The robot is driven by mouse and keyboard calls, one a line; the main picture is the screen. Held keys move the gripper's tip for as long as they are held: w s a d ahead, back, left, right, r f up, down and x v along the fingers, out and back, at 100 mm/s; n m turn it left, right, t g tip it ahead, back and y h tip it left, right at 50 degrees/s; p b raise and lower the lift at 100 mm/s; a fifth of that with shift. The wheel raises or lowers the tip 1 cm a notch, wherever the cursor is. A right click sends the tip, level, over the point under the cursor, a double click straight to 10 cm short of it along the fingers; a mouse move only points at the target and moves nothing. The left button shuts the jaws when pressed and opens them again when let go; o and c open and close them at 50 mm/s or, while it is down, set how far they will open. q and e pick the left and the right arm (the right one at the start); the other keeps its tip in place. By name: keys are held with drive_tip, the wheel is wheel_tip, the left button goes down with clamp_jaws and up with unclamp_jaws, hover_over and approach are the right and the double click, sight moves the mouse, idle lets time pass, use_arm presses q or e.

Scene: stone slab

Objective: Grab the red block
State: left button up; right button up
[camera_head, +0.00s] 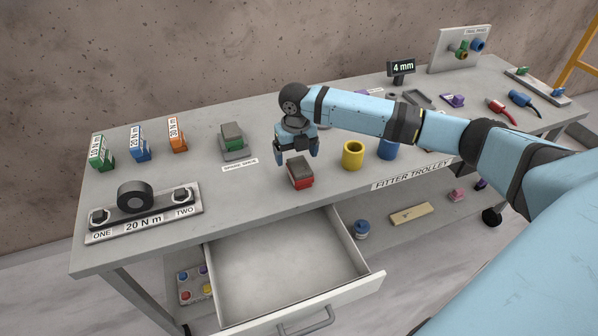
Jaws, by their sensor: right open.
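The red block (301,181) lies on the grey trolley top near its front edge. Its upper part is grey and its lower part red. My right gripper (299,155) hangs just above and behind the block, pointing down, with its blue fingers apart and empty. A gap seems to show between the fingertips and the block, though the exact height is hard to tell. My left gripper does not show.
A yellow cup (353,155) and a blue cup (388,149) stand right of the block. A green and grey block (233,138) stands behind left. An open empty drawer (290,262) juts out below the front edge. A torque plate (145,214) lies at left.

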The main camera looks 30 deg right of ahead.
sight(300, 165)
drive_tip(key=f, duration=0.4)
drive_tip(key=s+f, duration=0.1)
drive_tip(key=f, duration=0.1)
drive_tip(key=shift+d+f, duration=0.2)
drive_tip(key=shift+d, duration=0.05)
drive_tip(key=c, duration=1.1)
drive_tip(key=shift+c, duration=0.4)
drive_tip(key=shift+r, duration=0.2)
